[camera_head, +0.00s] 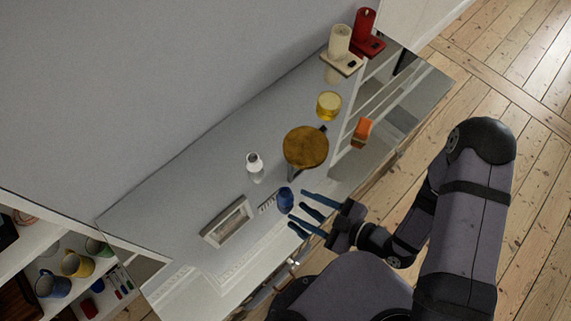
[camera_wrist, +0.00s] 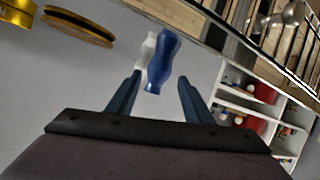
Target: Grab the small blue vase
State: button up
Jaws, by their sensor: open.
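The small blue vase (camera_head: 285,199) stands on the grey reflective top of a long cabinet in the head view. My gripper (camera_head: 304,215) is open just to the right of and below the vase, with its fingers pointing towards it. In the wrist view the vase (camera_wrist: 160,62) appears ahead of the two spread fingers of my gripper (camera_wrist: 157,92), roughly centred between them. The vase looks free of the fingers. A white bottle (camera_wrist: 147,48) shows partly hidden behind the vase.
The white bottle (camera_head: 254,165) stands up and left of the vase. A framed item (camera_head: 227,221) lies left. Shelves with mugs (camera_head: 77,264) are at lower left.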

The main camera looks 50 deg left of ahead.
aim_at(292, 201)
jog(key=shift+x, duration=0.95)
jog(key=shift+b+x, duration=0.85)
jog(key=shift+x, duration=1.7)
jog(key=shift+r, duration=0.1)
jog(key=c, duration=0.9)
